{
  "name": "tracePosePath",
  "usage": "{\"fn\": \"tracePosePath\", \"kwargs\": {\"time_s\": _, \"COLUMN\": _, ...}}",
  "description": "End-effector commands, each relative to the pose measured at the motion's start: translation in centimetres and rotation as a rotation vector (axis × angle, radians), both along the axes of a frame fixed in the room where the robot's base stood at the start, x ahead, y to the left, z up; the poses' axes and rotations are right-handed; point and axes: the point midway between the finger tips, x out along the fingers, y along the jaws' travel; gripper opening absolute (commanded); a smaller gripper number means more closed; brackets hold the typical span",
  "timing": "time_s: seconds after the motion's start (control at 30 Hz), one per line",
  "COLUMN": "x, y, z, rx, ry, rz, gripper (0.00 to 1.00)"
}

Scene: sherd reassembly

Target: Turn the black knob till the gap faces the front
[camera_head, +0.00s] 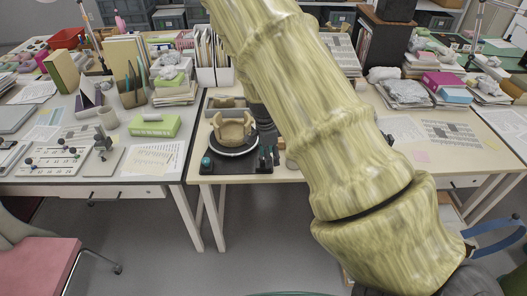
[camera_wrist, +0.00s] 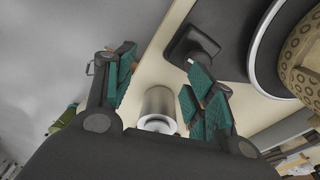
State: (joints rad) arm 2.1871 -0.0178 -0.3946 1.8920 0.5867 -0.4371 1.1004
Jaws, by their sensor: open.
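A tan pot (camera_head: 234,130) with an uneven, broken rim stands on a dark round turntable with a pale edge (camera_head: 231,151). I cannot tell clearly which way its gap faces. In the wrist view, the pot (camera_wrist: 306,62) and turntable edge (camera_wrist: 262,50) show at the right. The black knob (camera_wrist: 196,44) stands up from a dark square block beside the turntable, close to the right finger's tip. My gripper (camera_wrist: 162,65) is open, its teal-padded fingers apart with nothing between the tips. In the head view, my gripper (camera_head: 268,157) is low at the turntable's right.
A metal cylinder (camera_wrist: 158,108) shows between the fingers, near the table's front edge. A teal round piece (camera_head: 207,162) sits at the left front corner of the dark base. A green box (camera_head: 155,125) and papers lie on the left table. My arm hides much of the right table.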

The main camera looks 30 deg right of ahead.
Motion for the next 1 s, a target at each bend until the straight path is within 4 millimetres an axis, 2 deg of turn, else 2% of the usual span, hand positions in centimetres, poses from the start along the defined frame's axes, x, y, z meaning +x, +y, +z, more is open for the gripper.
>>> {"fn": "tracePosePath", "kwargs": {"time_s": 0.03, "x": 1.7, "y": -0.4, "z": 2.1, "rx": 0.016, "ry": -0.024, "rz": -0.066, "gripper": 0.54}}
{"fn": "tracePosePath", "kwargs": {"time_s": 0.13, "x": 3.6, "y": -0.7, "z": 4.8, "rx": 0.049, "ry": -0.049, "rz": -0.173, "gripper": 0.54}}
{"fn": "tracePosePath", "kwargs": {"time_s": 0.23, "x": 4.6, "y": -0.7, "z": 6.2, "rx": 0.069, "ry": -0.061, "rz": -0.228, "gripper": 0.54}}
{"fn": "tracePosePath", "kwargs": {"time_s": 0.33, "x": 4.9, "y": -0.7, "z": 6.4, "rx": 0.078, "ry": -0.064, "rz": -0.25, "gripper": 0.54}}
{"fn": "tracePosePath", "kwargs": {"time_s": 0.47, "x": 4.9, "y": -0.7, "z": 5.3, "rx": 0.077, "ry": -0.063, "rz": -0.249, "gripper": 0.54}}
{"fn": "tracePosePath", "kwargs": {"time_s": 1.0, "x": 4.8, "y": -0.7, "z": -2.2, "rx": 0.077, "ry": -0.062, "rz": -0.247, "gripper": 0.54}}
